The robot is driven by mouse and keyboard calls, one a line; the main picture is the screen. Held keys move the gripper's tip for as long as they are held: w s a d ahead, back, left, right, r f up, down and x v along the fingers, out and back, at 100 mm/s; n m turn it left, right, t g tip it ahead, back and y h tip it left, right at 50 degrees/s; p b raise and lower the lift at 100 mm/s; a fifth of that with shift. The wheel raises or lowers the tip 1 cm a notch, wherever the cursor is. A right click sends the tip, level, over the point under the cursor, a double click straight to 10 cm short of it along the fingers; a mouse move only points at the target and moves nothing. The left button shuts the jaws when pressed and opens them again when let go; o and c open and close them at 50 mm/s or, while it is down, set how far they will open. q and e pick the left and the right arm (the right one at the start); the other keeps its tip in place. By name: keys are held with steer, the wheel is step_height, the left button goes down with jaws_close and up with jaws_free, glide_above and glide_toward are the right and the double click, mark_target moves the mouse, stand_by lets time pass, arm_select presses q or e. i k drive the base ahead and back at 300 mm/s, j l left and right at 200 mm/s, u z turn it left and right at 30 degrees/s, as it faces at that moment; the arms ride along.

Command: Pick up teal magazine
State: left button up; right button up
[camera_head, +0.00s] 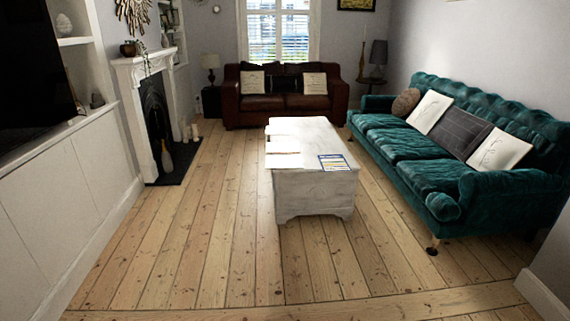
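A small flat magazine (333,162) with blue, white and yellow on its cover lies at the near right corner of the top of the white coffee table (312,184). It is small in the view, and I cannot tell whether its blue is teal. Pale flat sheets or magazines (284,160) lie along the left side of the same tabletop, hard to tell from the white surface. Neither of my grippers is in view.
A teal sofa (478,178) with cushions stands right of the table, and a brown leather sofa (285,116) behind it. A fireplace (155,120) and white cabinets (65,190) line the left. The floorboards (230,260) in front and left of the table are clear.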

mark_target(272, 162)
steer(key=i+l, duration=0.25)
steer(key=i, duration=0.2)
steer(key=i+l, duration=0.2)
steer(key=i, duration=0.2)
steer(key=i+l, duration=0.25)
steer(key=i, duration=0.2)
steer(key=i+l, duration=0.25)
steer(key=i, duration=0.2)
steer(key=i+l, duration=0.2)
steer(key=i, duration=0.2)
steer(key=i+j+u, duration=0.9)
steer(key=i+u, duration=0.5)
steer(key=i, duration=0.2)
steer(key=i+j+z, duration=0.1)
steer(key=i, duration=0.55)
steer(key=i+j+z, duration=0.1)
steer(key=i, duration=0.55)
